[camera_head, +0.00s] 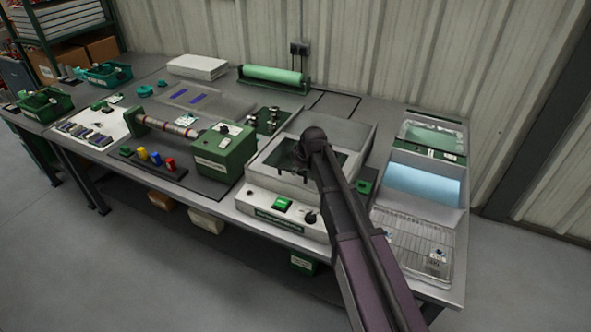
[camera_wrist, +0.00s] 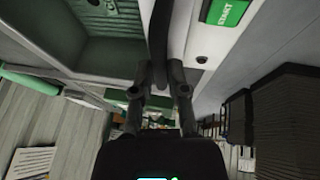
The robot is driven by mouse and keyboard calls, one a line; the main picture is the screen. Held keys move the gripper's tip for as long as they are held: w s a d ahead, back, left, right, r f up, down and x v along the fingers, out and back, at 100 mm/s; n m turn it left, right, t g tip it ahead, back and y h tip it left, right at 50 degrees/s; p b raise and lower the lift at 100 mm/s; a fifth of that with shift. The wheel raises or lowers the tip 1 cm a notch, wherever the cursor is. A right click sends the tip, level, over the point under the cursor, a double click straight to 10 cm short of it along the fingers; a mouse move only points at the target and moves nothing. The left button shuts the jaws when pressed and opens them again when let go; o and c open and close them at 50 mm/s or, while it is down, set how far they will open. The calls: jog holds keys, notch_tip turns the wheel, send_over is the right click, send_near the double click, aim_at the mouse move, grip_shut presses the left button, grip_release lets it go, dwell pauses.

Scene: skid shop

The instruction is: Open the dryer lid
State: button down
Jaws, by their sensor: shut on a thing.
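The dryer (camera_head: 252,202) is a pale box at the right-middle of the bench, with a green button and a black knob on its front. Its pale-framed top with a dark green middle (camera_head: 270,158) is partly covered by my arm. My gripper (camera_head: 302,170) is over this top, near its front edge. In the wrist view, my gripper (camera_wrist: 161,75) has its fingers closed on a dark bar (camera_wrist: 158,35), which looks like the lid handle. The START button (camera_wrist: 226,12) is close beside it. I cannot tell how far the lid is raised.
A green machine with a roller (camera_head: 222,150) stands left of the dryer. Wire rack (camera_head: 410,245) and trays with blue sheets (camera_head: 422,185) are to the right. A green roll (camera_head: 272,74) lies at the back, by the corrugated wall. Open floor lies in front.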

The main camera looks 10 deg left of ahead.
jog(key=shift+w, duration=0.1)
jog(key=w+d, duration=0.2)
jog(key=w, duration=0.4)
jog(key=w+d, duration=0.3)
jog(key=w, duration=0.4)
jog(key=w+d, duration=0.2)
jog(key=w, duration=0.5)
jog(key=shift+w+d, duration=0.15)
jog(key=shift+d, duration=0.1)
jog(key=c, duration=0.6)
grip_release()
jog(key=shift+c, duration=0.2)
